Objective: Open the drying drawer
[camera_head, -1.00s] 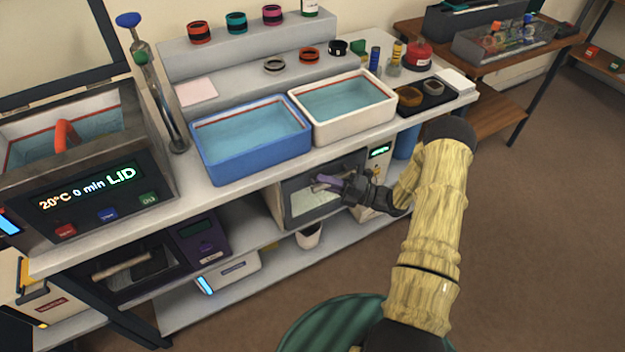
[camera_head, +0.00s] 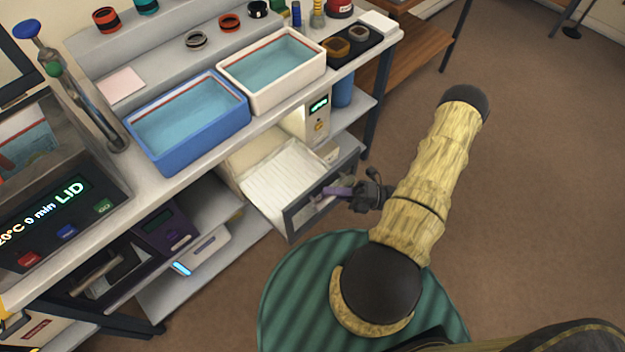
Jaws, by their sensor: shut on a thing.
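The drying drawer (camera_head: 287,188) is pulled out from its cabinet under the bench. Its pale ribbed inside shows, and it looks empty. Its dark-framed front (camera_head: 300,216) stands well clear of the cabinet, facing my arm. My gripper (camera_head: 345,192) is at the drawer front, with its purple fingers shut on the handle. The handle itself is mostly hidden by the fingers. The drying cabinet's panel (camera_head: 318,108) has a small lit green display, to the right of the drawer opening.
A blue tub (camera_head: 187,150) and a white tub (camera_head: 318,82) of liquid stand on the bench above. A lidded bath with red, blue and green buttons (camera_head: 66,232) is at left. Dark bench legs (camera_head: 371,140) stand right of the drawer.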

